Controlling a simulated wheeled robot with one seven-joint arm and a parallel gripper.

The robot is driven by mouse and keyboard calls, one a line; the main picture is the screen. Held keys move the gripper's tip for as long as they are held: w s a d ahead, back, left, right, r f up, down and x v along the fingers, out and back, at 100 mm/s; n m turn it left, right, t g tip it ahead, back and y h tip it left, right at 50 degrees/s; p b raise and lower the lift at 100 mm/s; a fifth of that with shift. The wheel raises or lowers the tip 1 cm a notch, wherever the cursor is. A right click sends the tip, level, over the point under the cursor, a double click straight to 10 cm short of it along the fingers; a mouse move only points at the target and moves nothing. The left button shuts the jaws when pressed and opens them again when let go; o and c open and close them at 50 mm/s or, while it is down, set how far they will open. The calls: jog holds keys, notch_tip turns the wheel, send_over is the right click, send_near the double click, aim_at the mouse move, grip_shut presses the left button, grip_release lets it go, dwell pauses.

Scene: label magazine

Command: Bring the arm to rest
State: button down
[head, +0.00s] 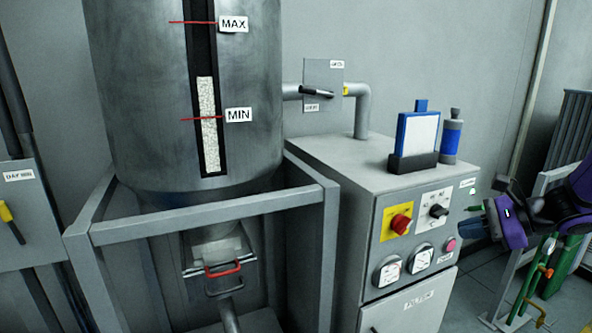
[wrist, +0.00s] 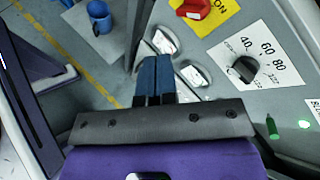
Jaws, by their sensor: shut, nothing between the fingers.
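My gripper (head: 480,208) is at the right in the head view, in front of and to the right of the grey control cabinet (head: 345,215). It is empty and apart from the cabinet. In the wrist view my gripper (wrist: 153,62) shows two blue fingers closed together, with nothing between them. The cabinet's panel fills the upper right there, with a red knob (wrist: 193,8) on a yellow plate, a black dial (wrist: 243,68) and a lit green lamp (wrist: 304,124). My purple arm link partly hides the right side of the head view.
A steel hopper (head: 130,100) stands in a grey frame (head: 205,208) at the left. A blue-framed board (head: 418,135) and a bottle (head: 451,137) stand on the cabinet. Green and grey racks are at the far right. A blue cup (wrist: 99,17) shows in the wrist view.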

jog(key=s+a+r+n+g+h, duration=0.2)
jog(key=s+a+r+n+g, duration=0.1)
jog(key=s+a+n, duration=0.25)
jog(key=s+a+r+n+h, duration=0.1)
jog(key=s+r+n+h, duration=0.3)
jog(key=s+n, duration=0.3)
jog(key=s+a+r+n+t+h, duration=0.1)
jog(key=s+a+r+n+h, duration=0.1)
jog(key=s+r+n, duration=0.4)
jog(key=shift+s+a+n+h, duration=0.2)
jog(key=shift+s+n+h, duration=0.15)
jog(key=shift+s+h, duration=0.45)
